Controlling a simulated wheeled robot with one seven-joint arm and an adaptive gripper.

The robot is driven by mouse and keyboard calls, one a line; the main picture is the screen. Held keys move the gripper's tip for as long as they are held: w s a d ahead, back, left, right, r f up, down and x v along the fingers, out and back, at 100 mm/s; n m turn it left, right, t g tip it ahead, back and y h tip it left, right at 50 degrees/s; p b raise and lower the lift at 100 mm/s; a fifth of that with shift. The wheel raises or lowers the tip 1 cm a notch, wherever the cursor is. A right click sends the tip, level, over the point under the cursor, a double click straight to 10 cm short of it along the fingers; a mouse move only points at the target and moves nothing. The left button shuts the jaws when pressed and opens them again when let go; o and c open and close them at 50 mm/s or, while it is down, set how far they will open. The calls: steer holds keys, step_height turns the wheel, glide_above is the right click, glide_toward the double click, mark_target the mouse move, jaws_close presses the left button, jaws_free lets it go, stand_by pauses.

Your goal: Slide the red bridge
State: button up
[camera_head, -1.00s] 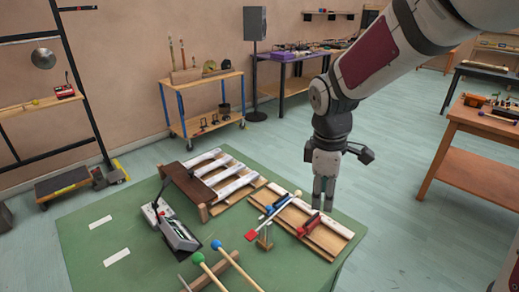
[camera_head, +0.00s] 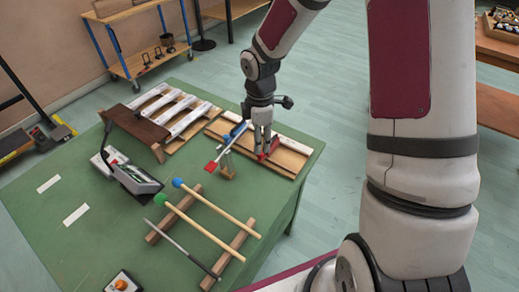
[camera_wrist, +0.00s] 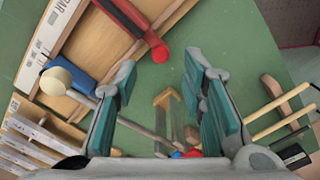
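The red bridge (camera_head: 273,146) sits across the pale wooden board (camera_head: 292,160) on the green table. In the wrist view it shows as a red bar (camera_wrist: 127,22) with a rounded red end (camera_wrist: 160,54) at the top. My gripper (camera_head: 262,151) points down beside the red bridge and partly hides it. In the wrist view my gripper (camera_wrist: 160,100) has its two teal-padded fingers wide apart, with nothing held between them. I cannot tell whether a finger touches the bridge.
Several mallets (camera_head: 215,218) lie on wooden rails in front. A dark-topped slatted instrument (camera_head: 140,125) stands to the left.

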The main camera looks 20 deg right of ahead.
steer(key=shift+f, duration=2.35)
jaws_close()
